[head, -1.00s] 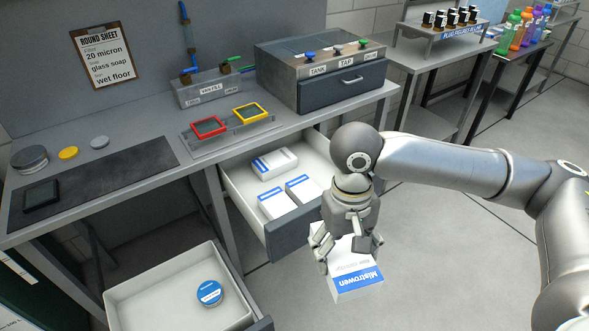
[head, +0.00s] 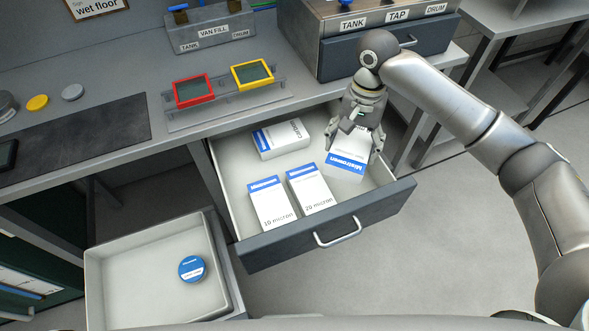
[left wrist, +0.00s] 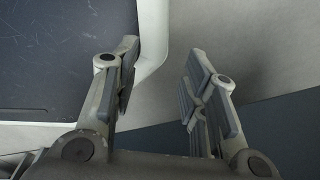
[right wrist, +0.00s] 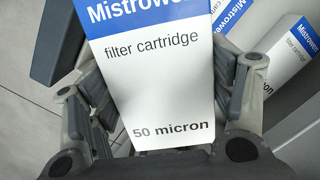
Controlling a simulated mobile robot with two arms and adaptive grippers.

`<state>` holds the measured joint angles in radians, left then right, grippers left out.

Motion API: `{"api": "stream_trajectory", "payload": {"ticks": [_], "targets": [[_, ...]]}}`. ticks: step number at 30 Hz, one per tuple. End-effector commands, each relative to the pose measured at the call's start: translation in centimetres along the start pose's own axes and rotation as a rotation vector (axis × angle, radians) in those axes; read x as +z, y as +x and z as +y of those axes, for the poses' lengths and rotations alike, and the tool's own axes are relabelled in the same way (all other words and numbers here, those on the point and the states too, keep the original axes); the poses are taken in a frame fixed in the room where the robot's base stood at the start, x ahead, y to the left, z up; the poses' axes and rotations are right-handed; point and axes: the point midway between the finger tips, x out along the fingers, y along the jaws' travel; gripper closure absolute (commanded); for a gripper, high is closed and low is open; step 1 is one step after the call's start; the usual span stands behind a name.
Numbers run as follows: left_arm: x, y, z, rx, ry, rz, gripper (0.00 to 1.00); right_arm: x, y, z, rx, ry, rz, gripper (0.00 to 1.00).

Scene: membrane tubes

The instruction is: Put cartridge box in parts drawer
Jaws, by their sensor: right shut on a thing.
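The cartridge box (head: 345,167) is white with a blue Mistrowen band. In the right wrist view the box (right wrist: 155,75) reads "filter cartridge, 50 micron". My right gripper (head: 355,143) is shut on it, with a finger on each side, over the right part of the open parts drawer (head: 345,228). I cannot tell whether the box touches the drawer floor. My left gripper (left wrist: 160,85) is open and empty in the left wrist view; it is outside the head view.
The drawer also holds a 10 micron box (head: 270,204), a 20 micron box (head: 309,190) and a box at the back (head: 281,140). The workbench edge (head: 170,150) overhangs the parts drawer's back.

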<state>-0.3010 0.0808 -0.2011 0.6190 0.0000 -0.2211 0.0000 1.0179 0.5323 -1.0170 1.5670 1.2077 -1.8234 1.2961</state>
Motion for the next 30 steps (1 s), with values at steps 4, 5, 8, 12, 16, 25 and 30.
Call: {"api": "stream_trajectory", "payload": {"ticks": [4, 5, 8, 12, 16, 25, 30], "targets": [[1.3, 0.2, -0.1, -0.002, 0.0, -0.019, 0.6, -0.5, 1.9, -0.2, 0.003, 0.018, -0.005, 0.56], [1.4, 0.2, -0.1, -0.002, 0.0, -0.02, 0.6, -0.5, 2.5, -0.2, 0.003, 0.018, -0.006, 0.56], [1.3, 0.3, -0.2, -0.002, 0.0, -0.019, 0.6, -0.8, 4.0, -0.2, 0.002, 0.018, -0.004, 0.56], [0.4, 0.4, -0.2, -0.003, -0.001, -0.006, 0.6, -0.9, 5.3, -0.2, 0.0, 0.017, -0.002, 0.56], [-0.7, 0.5, -0.2, -0.003, -0.001, 0.013, 0.6, -1.1, 7.2, -0.1, 0.002, 0.017, -0.004, 0.56], [-0.8, 0.7, 0.1, 0.001, -0.003, 0.014, 0.6, -1.5, 10.3, -0.1, 0.001, 0.016, -0.001, 0.56], [-0.3, 0.7, 0.2, 0.002, -0.003, 0.007, 0.6, -1.5, 10.4, -0.1, 0.003, 0.016, -0.003, 0.23]]}}
